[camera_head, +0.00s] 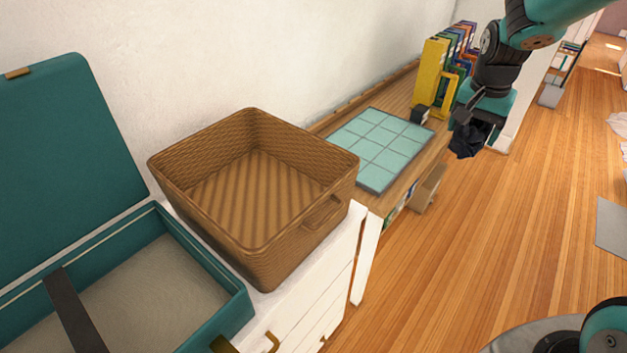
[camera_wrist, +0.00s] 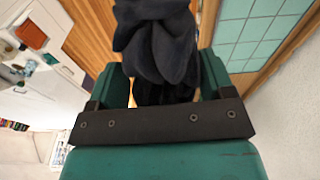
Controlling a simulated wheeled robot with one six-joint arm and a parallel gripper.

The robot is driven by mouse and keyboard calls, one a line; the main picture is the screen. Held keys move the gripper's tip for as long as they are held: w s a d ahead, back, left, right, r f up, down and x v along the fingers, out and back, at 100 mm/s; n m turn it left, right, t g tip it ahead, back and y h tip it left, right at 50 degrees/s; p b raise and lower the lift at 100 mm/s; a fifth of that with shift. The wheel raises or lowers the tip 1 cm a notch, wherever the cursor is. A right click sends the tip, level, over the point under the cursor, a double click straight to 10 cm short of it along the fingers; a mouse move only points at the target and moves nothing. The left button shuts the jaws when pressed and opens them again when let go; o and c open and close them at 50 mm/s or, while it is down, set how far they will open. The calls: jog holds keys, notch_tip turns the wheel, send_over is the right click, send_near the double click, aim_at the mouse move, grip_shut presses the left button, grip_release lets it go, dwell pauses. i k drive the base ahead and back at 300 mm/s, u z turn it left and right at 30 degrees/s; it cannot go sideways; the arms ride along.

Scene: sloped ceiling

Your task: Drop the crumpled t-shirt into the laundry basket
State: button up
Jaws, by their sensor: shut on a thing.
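My gripper (camera_head: 474,118) hangs at the upper right in the head view, over the floor just right of the shelf. It is shut on the crumpled t-shirt (camera_head: 466,139), a dark navy bundle below the jaws. In the wrist view the t-shirt (camera_wrist: 158,45) bunches up between the green fingers (camera_wrist: 160,88) and hides their tips. The laundry basket (camera_head: 330,212) is a brown woven, square, open-topped basket with a side handle. It stands on a white cabinet at the centre left, well apart from my gripper, and its visible inside is empty.
An open teal suitcase (camera_head: 215,284) lies left of the basket. Right of the basket, a wooden shelf holds a tiled teal board (camera_head: 385,150) and upright colourful binders (camera_head: 431,74). A cardboard box (camera_head: 428,187) is below the shelf. The wooden floor (camera_head: 470,240) to the right is mostly clear.

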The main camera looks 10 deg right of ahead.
aim_at(265, 199)
jog(key=z, duration=1.35)
jog(key=i, duration=1.2)
jog(key=u, duration=3.35)
